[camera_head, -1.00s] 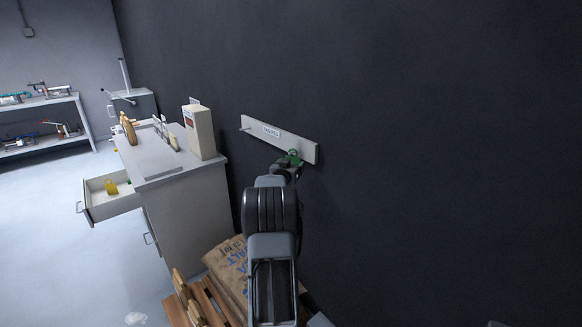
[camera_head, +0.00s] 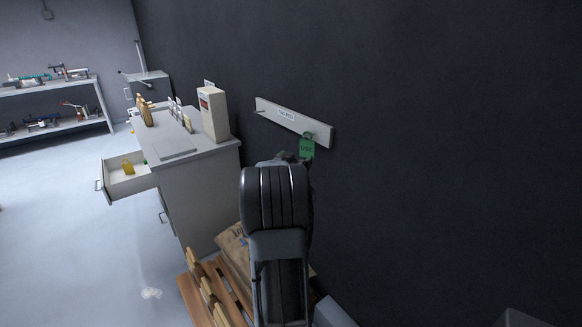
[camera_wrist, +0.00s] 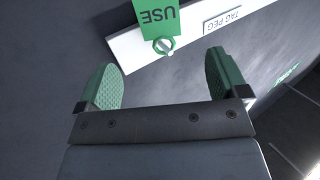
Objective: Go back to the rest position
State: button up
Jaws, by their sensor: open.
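A green tag (camera_head: 307,148) marked "USE" hangs by its ring from a peg on the white wall board (camera_head: 284,116), near the board's right end. In the wrist view the tag (camera_wrist: 157,18) and its ring lie beyond my fingertips, and the board (camera_wrist: 205,25) carries a "TAG PEG" label. My gripper (camera_wrist: 167,78) is open, with green textured pads wide apart and nothing between them. The tag and ring are apart from the pads. In the head view my arm hides most of the gripper, just below the tag.
A grey cabinet (camera_head: 200,200) with a beige box (camera_head: 213,113) on top stands to the left, its drawer (camera_head: 126,178) pulled out. A wooden pallet (camera_head: 190,292) with a sack (camera_head: 232,250) lies below my arm. Shelves (camera_head: 50,110) stand far left. The dark wall is close on the right.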

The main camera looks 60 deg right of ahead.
jog(key=shift+v, duration=2.2)
jog(key=w+a+f+n+t+y, duration=0.25)
jog(key=a+f+y, duration=0.2)
jog(key=f, duration=0.25)
jog(key=w+a+f+n+y+p, duration=0.1)
jog(key=a+n+y, duration=0.1)
jog(key=a+y, duration=0.5)
jog(key=w+a+f+n+y+p, duration=0.1)
jog(key=a+n+y, duration=0.1)
jog(key=a, duration=0.9)
jog(key=s+a+r+n+y+p, duration=0.1)
jog(key=s+a+r+n, duration=0.2)
jog(key=a, duration=0.5)
jog(key=s+a+r+n+g+y+p, duration=0.1)
jog(key=s+a+r+n+p, duration=0.1)
jog(key=a, duration=0.6)
jog(key=s+a+r+n+g+y+p, duration=0.1)
jog(key=s+a+r+n, duration=0.3)
jog(key=a, duration=0.4)
jog(key=s+r+p, duration=0.1)
jog(key=s, duration=0.1)
jog(key=shift+s+a+y, duration=0.2)
jog(key=shift+s+y, duration=0.1)
jog(key=shift+y, duration=0.05)
